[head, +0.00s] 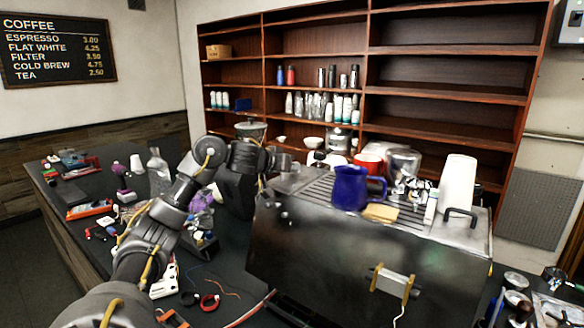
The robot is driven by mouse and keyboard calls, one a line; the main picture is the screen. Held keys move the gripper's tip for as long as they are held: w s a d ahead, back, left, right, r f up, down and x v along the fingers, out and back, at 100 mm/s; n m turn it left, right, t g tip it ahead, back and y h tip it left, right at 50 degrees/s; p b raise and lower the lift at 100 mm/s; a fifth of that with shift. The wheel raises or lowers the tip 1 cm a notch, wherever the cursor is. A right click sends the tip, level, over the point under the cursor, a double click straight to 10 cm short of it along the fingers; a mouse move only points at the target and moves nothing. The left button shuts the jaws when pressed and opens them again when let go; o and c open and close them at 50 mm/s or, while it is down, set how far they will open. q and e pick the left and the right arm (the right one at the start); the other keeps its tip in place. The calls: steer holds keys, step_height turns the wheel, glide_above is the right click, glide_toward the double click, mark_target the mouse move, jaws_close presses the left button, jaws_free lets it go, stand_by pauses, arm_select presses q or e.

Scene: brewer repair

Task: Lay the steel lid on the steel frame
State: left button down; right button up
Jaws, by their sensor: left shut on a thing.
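A large steel box-like body, which I take as the steel frame (345,245), stands at the right of the dark counter. Its top looks like the steel lid (425,228), with a dark handle at the right end; I cannot tell whether the lid rests fully on the frame. My left gripper (275,162) is at the left end of this top, shut on what seems to be the lid's left end. Its fingertips and the grip are mostly hidden. My right gripper is not in view.
A blue jug (350,188), a white cup stack (458,183) and a yellowish sponge (381,213) appear on or just behind the top. Tools, a clear bottle (158,172) and small parts clutter the left counter. Shelves (445,90) stand behind.

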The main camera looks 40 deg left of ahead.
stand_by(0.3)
arm_select(q)
steer(key=c, duration=1.4)
jaws_free()
steer(key=b+v, duration=0.2)
steer(key=v, duration=0.8)
steer(key=shift+s+r, duration=0.2)
steer(key=shift+s, duration=0.2)
